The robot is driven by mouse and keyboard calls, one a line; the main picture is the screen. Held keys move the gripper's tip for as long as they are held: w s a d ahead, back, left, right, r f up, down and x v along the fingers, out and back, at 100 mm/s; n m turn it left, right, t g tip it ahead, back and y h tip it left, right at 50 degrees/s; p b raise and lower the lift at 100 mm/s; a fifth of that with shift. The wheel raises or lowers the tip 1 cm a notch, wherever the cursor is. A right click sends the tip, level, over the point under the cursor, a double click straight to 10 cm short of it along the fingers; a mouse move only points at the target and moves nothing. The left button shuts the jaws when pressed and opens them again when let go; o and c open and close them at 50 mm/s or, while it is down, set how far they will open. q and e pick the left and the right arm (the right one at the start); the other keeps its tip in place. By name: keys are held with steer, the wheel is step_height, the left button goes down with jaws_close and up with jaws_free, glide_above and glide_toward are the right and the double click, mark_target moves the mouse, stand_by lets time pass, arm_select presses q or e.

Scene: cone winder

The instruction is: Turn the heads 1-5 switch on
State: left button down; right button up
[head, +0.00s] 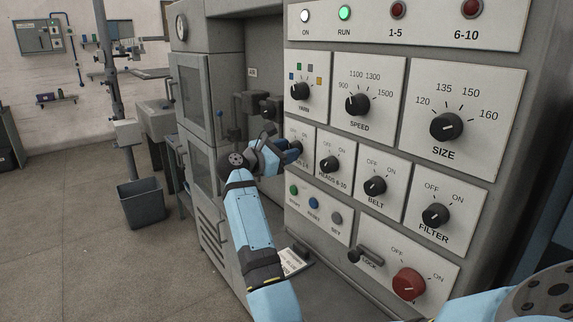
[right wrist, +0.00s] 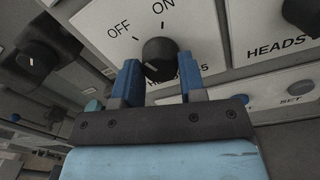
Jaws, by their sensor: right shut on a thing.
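The heads 1-5 switch is a black round knob (right wrist: 160,60) on a white plate with OFF and ON marks, clear in the right wrist view. In the head view my gripper and arm hide most of it. My right gripper (head: 290,150) reaches the panel there. Its blue fingers, also in the right wrist view (right wrist: 160,82), are shut on the knob, one on each side. The 1-5 lamp (head: 397,9) is dark red and looks unlit. My left gripper does not show.
The heads 6-10 knob (head: 330,164) is close on the right; the belt knob (head: 375,185) and filter knob (head: 435,215) follow. Start, reset and set buttons (head: 314,202) lie just below. The RUN lamp (head: 344,13) glows green. A grey cabinet (head: 195,95) stands left; floor beyond is open.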

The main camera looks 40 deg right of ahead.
arm_select(q)
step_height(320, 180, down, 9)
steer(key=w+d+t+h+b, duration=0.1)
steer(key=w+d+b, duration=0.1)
steer(key=b, duration=1.7)
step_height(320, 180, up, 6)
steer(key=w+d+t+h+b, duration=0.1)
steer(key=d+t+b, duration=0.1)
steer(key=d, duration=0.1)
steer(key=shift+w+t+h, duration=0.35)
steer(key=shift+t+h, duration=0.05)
arm_select(e)
steer(key=shift+f+m, duration=0.1)
steer(key=shift+m, duration=5.3)
steer(key=o, duration=0.9)
steer(key=shift+a, duration=0.1)
